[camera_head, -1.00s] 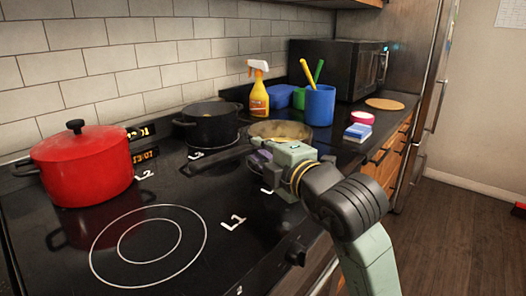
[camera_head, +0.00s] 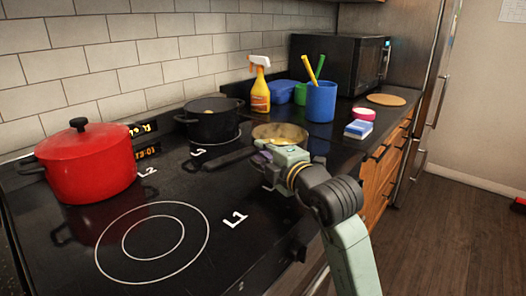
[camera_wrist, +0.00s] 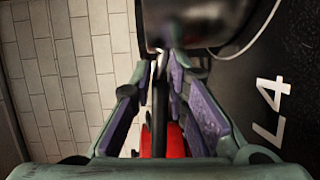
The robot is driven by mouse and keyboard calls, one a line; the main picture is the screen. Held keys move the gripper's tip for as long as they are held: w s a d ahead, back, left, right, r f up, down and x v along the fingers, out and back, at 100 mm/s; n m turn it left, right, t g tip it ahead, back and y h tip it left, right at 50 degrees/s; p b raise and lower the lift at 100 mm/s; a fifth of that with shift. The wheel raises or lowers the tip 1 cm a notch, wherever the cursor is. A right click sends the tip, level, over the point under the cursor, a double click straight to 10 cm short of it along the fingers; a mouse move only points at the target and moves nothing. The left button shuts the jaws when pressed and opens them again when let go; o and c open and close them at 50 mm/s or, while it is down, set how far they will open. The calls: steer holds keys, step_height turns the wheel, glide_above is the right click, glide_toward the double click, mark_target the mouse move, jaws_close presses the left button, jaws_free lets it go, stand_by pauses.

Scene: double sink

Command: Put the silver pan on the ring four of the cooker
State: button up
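The silver pan (camera_head: 281,133) sits at the back right of the cooker, its pale inside facing up. Its dark handle (camera_head: 222,160) points left towards the front of the black pot. My gripper (camera_head: 262,158) is low beside the pan, at the handle. In the wrist view the handle (camera_wrist: 160,105) runs between my purple-padded fingers, whose tips come close together on it; the exact contact is hard to see. The pan's dark side (camera_wrist: 195,22) is just beyond the tips. The L4 label (camera_wrist: 272,100) marks ring four, beside the gripper; most of that ring is hidden in the head view.
A red lidded pot (camera_head: 88,165) stands at the left and a black pot (camera_head: 212,120) at the back. Ring L1 (camera_head: 152,243) is bare at the front. Beyond the pan are a spray bottle (camera_head: 260,85), a blue cup (camera_head: 320,101) and a sponge (camera_head: 358,130).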

steer(key=o, duration=0.4)
steer(key=shift+s, duration=0.1)
steer(key=b+v, duration=0.1)
steer(key=v, duration=1.1)
steer(key=shift+b, duration=0.4)
